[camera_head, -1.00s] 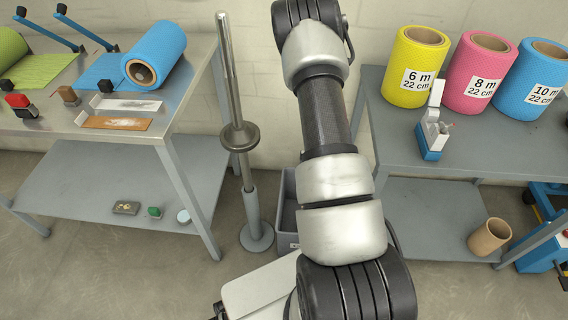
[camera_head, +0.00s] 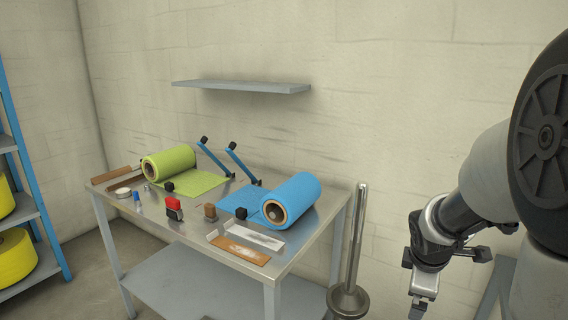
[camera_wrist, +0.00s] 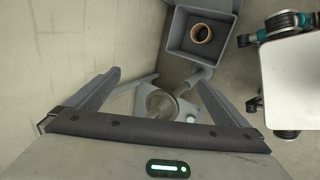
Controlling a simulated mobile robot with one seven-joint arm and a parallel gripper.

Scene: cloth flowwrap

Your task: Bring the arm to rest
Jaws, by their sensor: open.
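My gripper (camera_wrist: 158,80) is open in the wrist view, with its two fingers spread wide and nothing held between them. In the head view my arm is folded at the right edge, with the wrist end (camera_head: 424,285) hanging low beside the wall, to the right of the metal post. The fingers are too small there to make out clearly.
A steel table (camera_head: 190,244) holds a green roll (camera_head: 170,162), a blue roll (camera_head: 290,200) and small tools. A metal post (camera_head: 355,240) stands beside it. The wrist view shows a grey bin (camera_wrist: 176,40) with a brown ring (camera_wrist: 201,33).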

